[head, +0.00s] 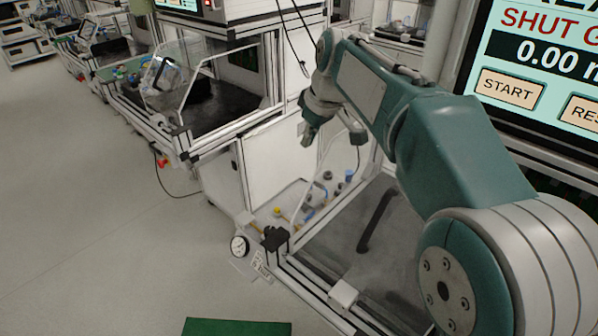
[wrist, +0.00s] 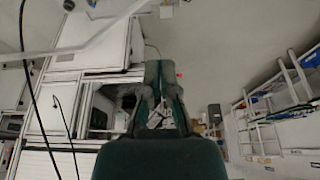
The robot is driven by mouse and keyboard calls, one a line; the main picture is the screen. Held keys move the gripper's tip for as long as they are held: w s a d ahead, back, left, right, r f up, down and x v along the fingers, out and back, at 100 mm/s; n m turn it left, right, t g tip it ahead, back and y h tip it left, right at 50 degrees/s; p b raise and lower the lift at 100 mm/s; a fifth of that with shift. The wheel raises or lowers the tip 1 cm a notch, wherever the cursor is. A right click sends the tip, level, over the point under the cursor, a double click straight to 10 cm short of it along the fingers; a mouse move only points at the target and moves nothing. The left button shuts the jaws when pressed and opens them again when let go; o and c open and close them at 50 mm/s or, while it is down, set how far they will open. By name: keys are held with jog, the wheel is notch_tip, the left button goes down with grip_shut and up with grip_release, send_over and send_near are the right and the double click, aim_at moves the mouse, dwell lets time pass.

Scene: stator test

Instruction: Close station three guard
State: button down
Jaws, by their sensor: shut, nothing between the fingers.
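The nearest bench station has a screen (head: 535,70) whose visible red words begin "SHUT G"; the rest is cut off. A clear panel with a pale edge (head: 326,158) stands at this station behind my gripper; I cannot tell whether it is the station three guard. A dark bar-shaped handle (head: 376,222) lies over the grey bed in front. My gripper (head: 309,137) hangs above the station's left part, apart from the bed. In the wrist view my gripper (wrist: 158,68) has its fingers together and empty.
Another station with a tilted clear guard (head: 180,85) stands behind on the left. A tray of small parts (head: 310,203) lies below my gripper. A round dial (head: 239,246) and black block (head: 276,240) sit at the front edge. Floor at left is clear.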

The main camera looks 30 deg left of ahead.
notch_tip(320, 180, down, 10)
jog(key=shift+s+r, duration=0.15)
jog(key=shift+r, duration=0.05)
dwell(0.6)
jog(key=shift+a, duration=0.15)
